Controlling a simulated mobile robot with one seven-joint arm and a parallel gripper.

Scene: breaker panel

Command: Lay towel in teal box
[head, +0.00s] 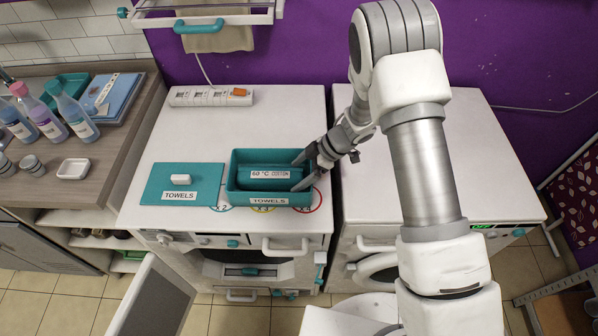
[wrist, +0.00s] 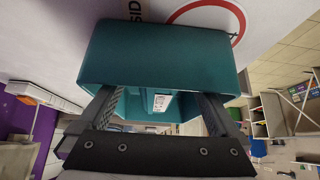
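The teal box (head: 233,182), labelled TOWELS, stands open on the left white machine. Whether the fingers touch the bundle is unclear.
A teal lid (head: 155,187) with a white handle lies left of the box. A power strip (head: 211,96) sits behind it. A beige towel (head: 217,38) hangs on a rack at the back wall. The right machine's top (head: 450,170) is clear beyond my arm.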

